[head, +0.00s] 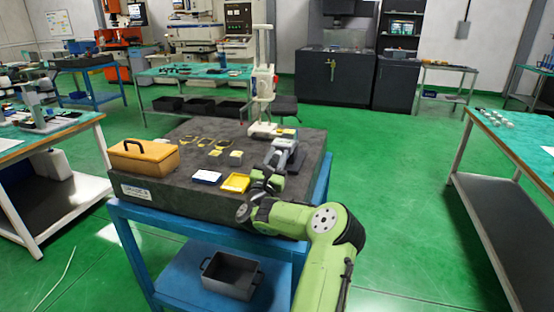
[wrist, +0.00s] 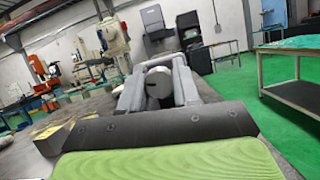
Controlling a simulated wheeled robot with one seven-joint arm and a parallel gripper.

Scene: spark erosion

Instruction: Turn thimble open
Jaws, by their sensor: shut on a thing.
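In the wrist view a dark grey round end, which looks like the thimble (wrist: 158,88), sits between the two grey fingers of my gripper (wrist: 159,78). The fingers are shut on its sides. In the head view my gripper (head: 283,160) reaches over the right front part of the dark granite block (head: 190,217). The thimble and whatever carries it are hidden there by my gripper and wrist. I cannot tell how far the thimble is turned.
On the block are a tan box with a black handle (head: 143,157), a yellow tray (head: 235,183), a white-and-blue box (head: 207,177) and several small yellow-marked pieces. A white stand (head: 263,82) rises behind my gripper.

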